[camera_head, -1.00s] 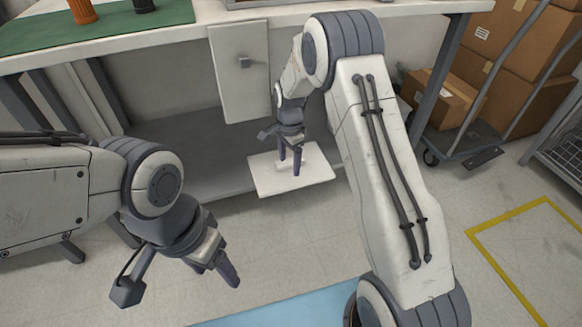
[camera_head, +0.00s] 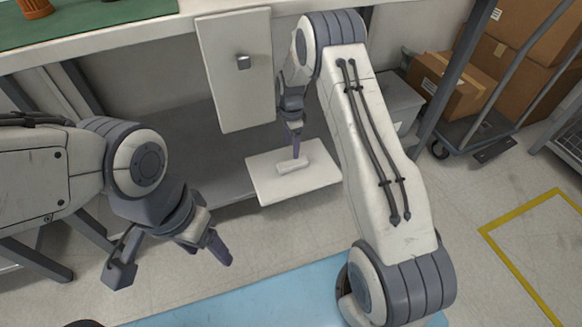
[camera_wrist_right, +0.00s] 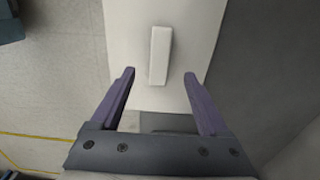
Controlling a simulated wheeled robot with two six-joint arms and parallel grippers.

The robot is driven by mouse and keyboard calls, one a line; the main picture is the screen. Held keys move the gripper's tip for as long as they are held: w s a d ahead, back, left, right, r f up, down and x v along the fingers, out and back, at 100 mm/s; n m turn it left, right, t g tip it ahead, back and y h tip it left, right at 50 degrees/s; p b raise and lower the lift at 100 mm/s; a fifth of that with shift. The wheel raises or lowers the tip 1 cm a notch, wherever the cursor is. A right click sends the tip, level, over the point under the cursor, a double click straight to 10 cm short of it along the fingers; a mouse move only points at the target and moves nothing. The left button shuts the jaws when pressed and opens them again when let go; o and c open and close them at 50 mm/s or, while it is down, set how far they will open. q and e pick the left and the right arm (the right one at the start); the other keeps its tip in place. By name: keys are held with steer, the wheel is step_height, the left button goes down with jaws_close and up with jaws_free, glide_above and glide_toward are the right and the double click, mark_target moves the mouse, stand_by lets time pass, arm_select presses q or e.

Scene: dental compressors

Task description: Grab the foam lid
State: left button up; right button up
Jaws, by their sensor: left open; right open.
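The foam lid (camera_head: 265,183) is a white flat slab with a raised bar handle (camera_head: 293,166) on top. It lies at the front edge of the grey lower shelf under the workbench. My right gripper (camera_head: 296,152) is just above the handle in the head view. In the right wrist view the open, empty fingers (camera_wrist_right: 160,88) point at the lid (camera_wrist_right: 188,62), with the handle (camera_wrist_right: 159,55) between and beyond their tips. Whether they touch the lid I cannot tell. My left gripper (camera_head: 222,250) is open and empty, away to the left over the floor.
A white cabinet door panel (camera_head: 234,90) with a small knob stands behind the lid. The grey shelf (camera_head: 170,140) is bare to the left. Cardboard boxes (camera_head: 448,88) and a cart (camera_head: 480,140) are at right. A blue mat (camera_head: 270,290) lies in front.

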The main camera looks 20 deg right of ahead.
steer(key=b, duration=0.2)
glide_above(293, 162)
step_height(293, 162, down, 4)
steer(key=shift+s+f, duration=0.15)
steer(key=shift+f, duration=0.1)
step_height(293, 162, down, 5)
steer(key=b, duration=0.4)
steer(key=shift+r, duration=0.1)
steer(key=shift+c, duration=0.3)
jaws_close()
steer(key=shift+r, duration=0.2)
